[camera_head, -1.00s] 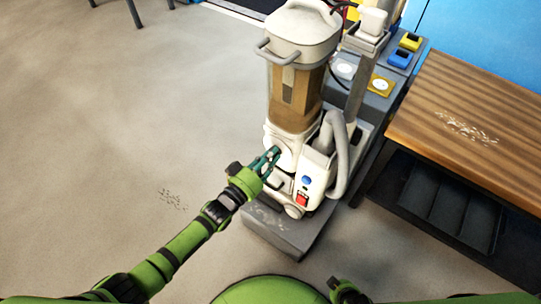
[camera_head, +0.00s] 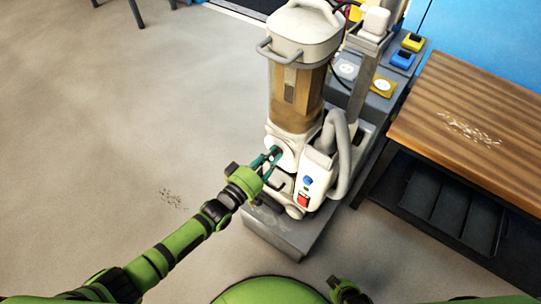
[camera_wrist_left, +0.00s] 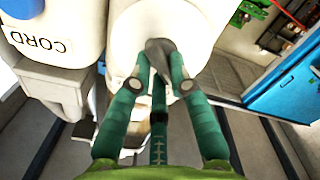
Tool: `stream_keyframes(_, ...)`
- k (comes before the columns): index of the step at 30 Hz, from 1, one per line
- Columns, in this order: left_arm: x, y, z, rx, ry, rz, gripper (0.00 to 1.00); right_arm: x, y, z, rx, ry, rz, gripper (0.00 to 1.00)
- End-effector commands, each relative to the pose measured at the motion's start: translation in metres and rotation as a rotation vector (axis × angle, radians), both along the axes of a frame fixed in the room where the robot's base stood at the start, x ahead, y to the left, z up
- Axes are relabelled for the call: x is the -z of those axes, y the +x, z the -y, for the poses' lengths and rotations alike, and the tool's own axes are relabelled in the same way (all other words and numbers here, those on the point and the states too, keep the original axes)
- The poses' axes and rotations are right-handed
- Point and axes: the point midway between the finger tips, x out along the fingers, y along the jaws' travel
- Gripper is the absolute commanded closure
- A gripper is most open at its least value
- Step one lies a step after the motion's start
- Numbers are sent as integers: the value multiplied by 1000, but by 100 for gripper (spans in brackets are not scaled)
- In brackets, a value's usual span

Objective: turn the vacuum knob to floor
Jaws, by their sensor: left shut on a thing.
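The white upright vacuum (camera_head: 296,125) stands on a grey base on the floor, with a clear brownish bin and a grey hose. Its round white dial face (camera_wrist_left: 200,25) fills the top middle of the left wrist view, with a dark grey knob (camera_wrist_left: 160,46) at its centre. My left gripper (camera_head: 276,153) is at the vacuum's front left side. In the left wrist view its teal fingers are shut on the knob. The knob's setting marks are not readable.
A wooden bench (camera_head: 470,120) with pale debris stands at the right. A grey stand with blue and yellow items (camera_head: 402,58) is behind the vacuum. The vacuum has blue and red buttons (camera_head: 303,200). Open floor lies at the left.

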Motion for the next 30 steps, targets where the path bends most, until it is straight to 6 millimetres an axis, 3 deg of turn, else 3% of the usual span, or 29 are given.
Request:
stream_keyframes(8,0,0,0,0,-3,-2,100,0,1,0,0,0,2,100)
stream_keyframes(9,0,0,0,0,-3,-2,68,0,1,0,0,0,2,100)
stream_keyframes(10,0,0,0,0,-2,-2,56,0,1,0,0,0,2,100)
stream_keyframes(23,1,-5,-4,-1,0,-1,56,0,1,-2,-1,2,1,100)
stream_keyframes(30,2,-40,-31,-1,1,-4,56,0,0,-1,0,1,0,100)
